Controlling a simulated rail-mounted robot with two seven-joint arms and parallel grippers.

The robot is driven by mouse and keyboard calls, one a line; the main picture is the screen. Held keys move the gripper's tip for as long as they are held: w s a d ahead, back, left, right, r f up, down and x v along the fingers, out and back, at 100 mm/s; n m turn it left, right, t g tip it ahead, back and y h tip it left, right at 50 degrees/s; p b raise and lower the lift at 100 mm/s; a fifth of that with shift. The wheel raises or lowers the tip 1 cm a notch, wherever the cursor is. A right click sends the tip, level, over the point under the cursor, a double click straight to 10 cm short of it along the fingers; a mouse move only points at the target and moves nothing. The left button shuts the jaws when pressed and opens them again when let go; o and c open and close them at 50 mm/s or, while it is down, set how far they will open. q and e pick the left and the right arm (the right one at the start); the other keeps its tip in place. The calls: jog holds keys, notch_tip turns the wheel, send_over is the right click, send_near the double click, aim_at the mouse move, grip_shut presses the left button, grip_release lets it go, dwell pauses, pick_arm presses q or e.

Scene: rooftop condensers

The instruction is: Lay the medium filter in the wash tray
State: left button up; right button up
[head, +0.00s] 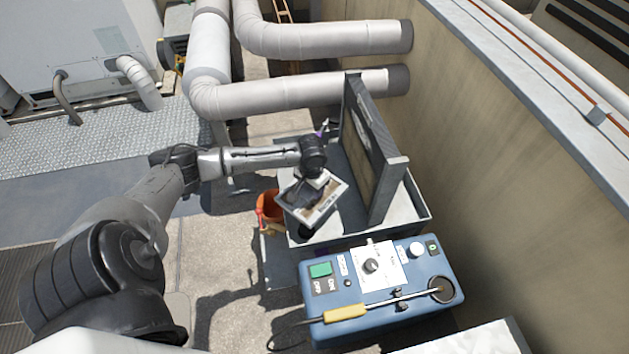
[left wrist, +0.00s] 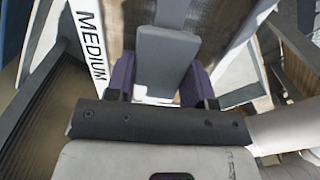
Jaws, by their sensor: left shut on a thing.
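The medium filter (head: 328,207) is a small panel with a white frame and a brownish face. Its edge reads MEDIUM in the left wrist view (left wrist: 90,45). My left gripper (head: 316,182) is shut on it, with purple finger pads on either side of a grey tab in the left wrist view (left wrist: 160,85). The filter is tilted and appears above the left part of a grey tray (head: 418,214), apparently the wash tray. I cannot tell whether it touches the tray. The tray floor is partly hidden by the filter and a tall panel. My right gripper is not in view.
A tall grey-framed panel (head: 388,180) stands upright in the tray, right of the filter. A blue control box (head: 420,275) with a yellow-handled tool (head: 345,312) is in front. An orange bucket (head: 268,207) stands left; thick pipes (head: 300,92) run behind; a wall (head: 500,150) bounds the right.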

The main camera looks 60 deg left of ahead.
pick_arm(q)
jog(key=a+m, duration=0.1)
jog(key=w+a+m, duration=0.1)
jog(key=a, duration=0.1)
jog(key=w+a+m, duration=0.1)
jog(key=a, duration=0.1)
jog(key=shift+f+m, duration=0.3)
jog(key=shift+m, duration=0.1)
jog(key=shift+w+a+m, duration=0.2)
jog(key=shift+a+m, duration=0.25)
jog(key=shift+m, duration=0.55)
jog(key=shift+w+f+m, duration=0.15)
jog(key=shift+f+m, duration=0.05)
jog(key=shift+m, duration=0.5)
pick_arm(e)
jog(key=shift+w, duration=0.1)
pick_arm(q)
notch_tip(320, 180, down, 7)
jog(key=shift+r+b, duration=0.1)
jog(key=shift+b, duration=1.05)
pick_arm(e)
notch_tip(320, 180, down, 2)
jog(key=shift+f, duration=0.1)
pick_arm(q)
jog(key=shift+f+b, duration=0.45)
jog(key=shift+f, duration=1.05)
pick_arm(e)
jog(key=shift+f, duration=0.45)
pick_arm(q)
jog(key=shift+a, duration=0.1)
